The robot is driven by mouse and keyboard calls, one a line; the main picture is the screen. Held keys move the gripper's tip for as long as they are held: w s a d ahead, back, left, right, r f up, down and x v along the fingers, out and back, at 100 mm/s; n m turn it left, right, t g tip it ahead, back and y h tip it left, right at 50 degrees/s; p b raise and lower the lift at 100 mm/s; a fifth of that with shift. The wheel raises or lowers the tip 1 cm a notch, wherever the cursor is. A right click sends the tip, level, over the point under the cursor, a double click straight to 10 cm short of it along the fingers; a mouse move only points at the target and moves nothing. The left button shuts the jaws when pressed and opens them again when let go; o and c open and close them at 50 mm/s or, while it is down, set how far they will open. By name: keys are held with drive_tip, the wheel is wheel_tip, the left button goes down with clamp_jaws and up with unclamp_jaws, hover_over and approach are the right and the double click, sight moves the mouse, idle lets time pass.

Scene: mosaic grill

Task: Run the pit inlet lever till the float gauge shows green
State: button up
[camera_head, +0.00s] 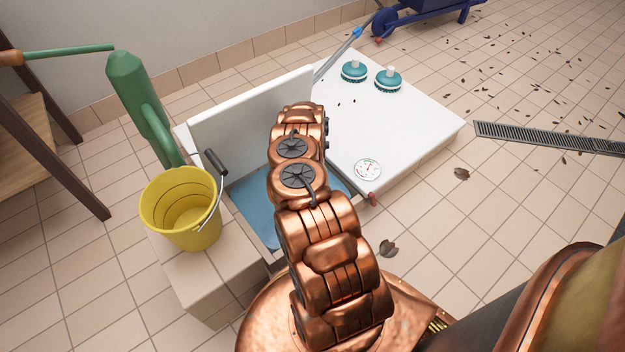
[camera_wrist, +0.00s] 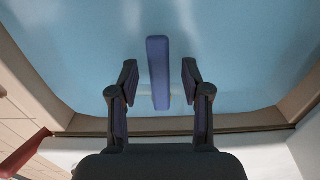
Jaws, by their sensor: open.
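The round white float gauge (camera_head: 368,170) lies on the white top, with green and red marks on its face. Its needle is too small to read. A small red handle (camera_head: 372,199) sticks out at the edge beside the gauge; it may be the inlet lever. The pit (camera_head: 254,207) shows blue inside, partly hidden by my arm. In the wrist view my gripper (camera_wrist: 160,72) is open over the blue surface (camera_wrist: 235,50). A dark blue bar (camera_wrist: 158,88) lies between the fingers with gaps on both sides. The head view hides my gripper behind my arm.
A yellow bucket (camera_head: 165,212) stands on the tiled ledge left of the pit, near a green post (camera_head: 140,105). A white panel (camera_head: 250,112) rises behind the pit. Two teal brushes (camera_head: 354,71) sit on the white top. A floor drain (camera_head: 550,137) and leaves lie right.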

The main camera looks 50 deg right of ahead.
wheel_tip(320, 180, up, 12)
idle(1.0)
idle(0.4)
